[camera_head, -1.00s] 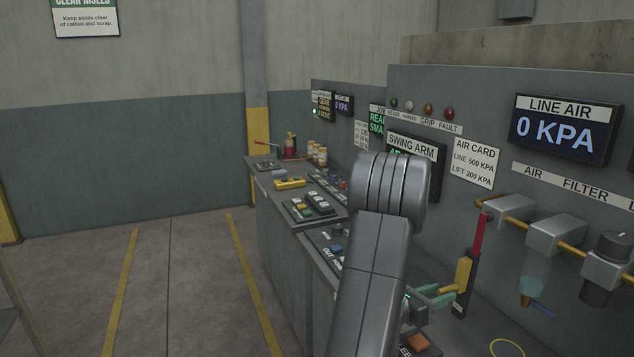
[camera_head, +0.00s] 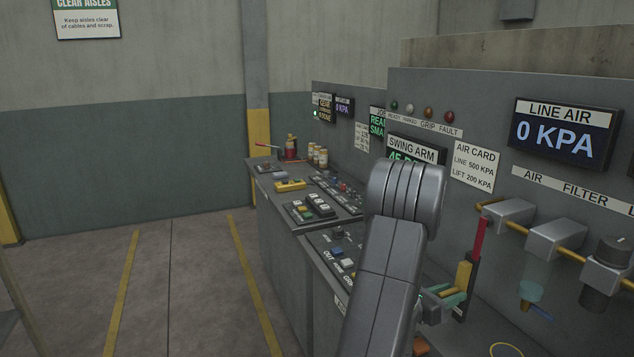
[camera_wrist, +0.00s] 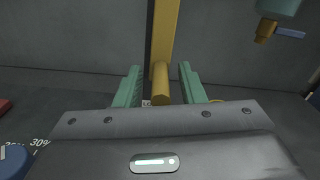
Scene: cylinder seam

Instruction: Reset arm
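My gripper (camera_wrist: 160,90) is open in the wrist view, with one green finger on each side of a short yellow peg (camera_wrist: 162,88). Small gaps show between the peg and both fingers. The peg stands out from a yellow upright bar (camera_wrist: 164,35). In the head view my gripper (camera_head: 446,298) is at the yellow block (camera_head: 463,276) on a dark upright piece with a red upper part (camera_head: 481,240). My grey arm covers part of the console there. The SWING ARM display (camera_head: 410,150) is partly hidden behind my arm and reads 45-something.
A console (camera_head: 325,228) with buttons runs along the panel wall. Bottles (camera_head: 320,156) stand at its far end. The LINE AIR display (camera_head: 565,131) reads 0 KPA. Air filter fittings (camera_head: 556,240) project right of my gripper. The floor (camera_head: 185,285) at left is clear.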

